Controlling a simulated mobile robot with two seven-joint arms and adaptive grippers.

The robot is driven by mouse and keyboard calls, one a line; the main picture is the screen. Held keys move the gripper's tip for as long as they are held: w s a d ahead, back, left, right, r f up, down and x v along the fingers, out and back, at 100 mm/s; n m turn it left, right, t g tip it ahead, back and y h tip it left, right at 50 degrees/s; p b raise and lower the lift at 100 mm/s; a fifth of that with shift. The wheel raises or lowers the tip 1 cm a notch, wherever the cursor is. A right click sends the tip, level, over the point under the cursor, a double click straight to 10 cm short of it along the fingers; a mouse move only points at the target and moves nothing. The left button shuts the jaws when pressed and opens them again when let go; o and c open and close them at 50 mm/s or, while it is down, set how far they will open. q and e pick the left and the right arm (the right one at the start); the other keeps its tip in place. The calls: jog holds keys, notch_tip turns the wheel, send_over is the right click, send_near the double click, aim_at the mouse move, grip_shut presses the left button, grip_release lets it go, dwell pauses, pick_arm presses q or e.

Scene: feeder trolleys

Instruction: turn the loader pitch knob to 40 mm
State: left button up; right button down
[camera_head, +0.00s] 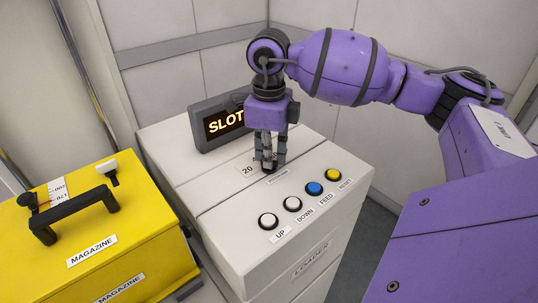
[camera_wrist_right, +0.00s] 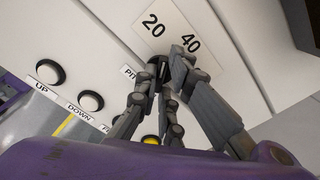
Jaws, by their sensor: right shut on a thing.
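The pitch knob (camera_head: 269,169) is a small dark knob on the white loader's (camera_head: 237,221) top, mostly hidden under my right gripper (camera_head: 267,158). The gripper points down and its fingers are closed around the knob. In the right wrist view the dark knob (camera_wrist_right: 157,69) shows between the fingers, next to a partly covered "PIT…" label. A scale plate (camera_wrist_right: 168,22) beside it carries the marks 20 and 40. Which mark the knob points to I cannot tell, as the fingers cover part of it. My left gripper is not in view.
Buttons UP (camera_head: 268,221), DOWN (camera_head: 292,204), FEED (camera_head: 314,188) and RESET (camera_head: 333,175) line the loader's front edge. A display (camera_head: 222,124) reading "SLOT", partly covered by my arm, stands behind. A yellow magazine (camera_head: 135,235) with a black handle is at left.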

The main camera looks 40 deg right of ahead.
dwell(0.8)
jog(key=c, duration=1.9)
grip_release()
jog(key=shift+s, duration=0.1)
notch_tip(320, 180, up, 12)
jog(key=shift+r, duration=0.1)
